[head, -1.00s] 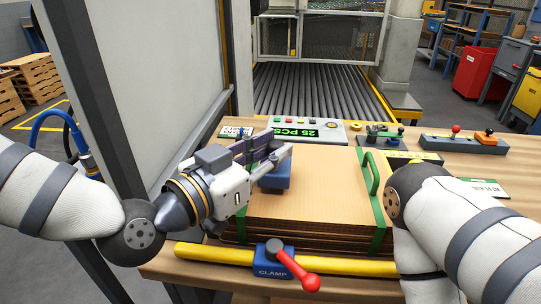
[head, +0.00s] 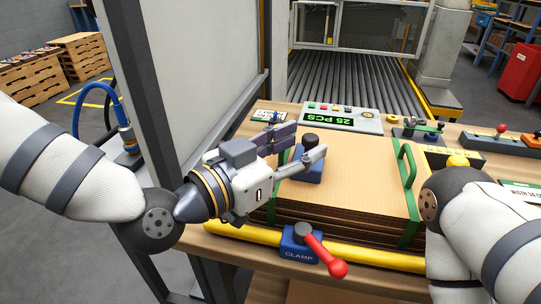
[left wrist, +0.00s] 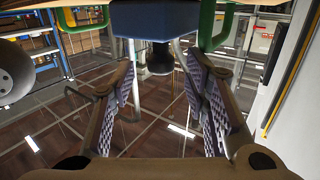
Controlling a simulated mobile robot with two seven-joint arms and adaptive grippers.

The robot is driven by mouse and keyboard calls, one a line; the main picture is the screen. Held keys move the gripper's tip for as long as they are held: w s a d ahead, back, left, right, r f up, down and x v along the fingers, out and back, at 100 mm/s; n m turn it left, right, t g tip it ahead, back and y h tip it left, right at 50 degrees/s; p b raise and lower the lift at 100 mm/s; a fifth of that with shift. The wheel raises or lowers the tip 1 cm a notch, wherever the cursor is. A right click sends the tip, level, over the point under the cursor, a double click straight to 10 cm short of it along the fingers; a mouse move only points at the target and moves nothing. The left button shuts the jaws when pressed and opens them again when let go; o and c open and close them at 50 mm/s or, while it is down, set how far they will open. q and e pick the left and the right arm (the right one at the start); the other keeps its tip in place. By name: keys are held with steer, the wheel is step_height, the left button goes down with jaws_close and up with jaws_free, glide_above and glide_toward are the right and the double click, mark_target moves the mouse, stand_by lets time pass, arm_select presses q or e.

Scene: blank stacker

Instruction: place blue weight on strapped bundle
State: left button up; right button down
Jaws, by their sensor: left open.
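The strapped bundle (head: 355,178) is a stack of brown cardboard sheets on the table, with green straps near its left and right sides. The blue weight (head: 309,173) is a blue block with a black knob, upright on the bundle's top near the left strap. My left gripper (head: 309,139) is open, its fingers spread on either side of the knob. In the left wrist view the weight (left wrist: 155,20) and its knob show between and beyond the separated fingers (left wrist: 161,85), with a gap around the knob. My right gripper is not visible; only the right arm shows.
A blue clamp (head: 300,243) with a red lever sits on a yellow bar along the bundle's front. A counter panel (head: 341,118) stands behind the bundle, before a roller conveyor (head: 345,80). A grey panel rises left of the table.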

arm_select(q)
steer(key=p+v, duration=0.1)
steer(key=v, duration=0.9)
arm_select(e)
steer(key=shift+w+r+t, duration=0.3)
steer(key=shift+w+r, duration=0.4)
arm_select(q)
steer(key=shift+s, duration=0.1)
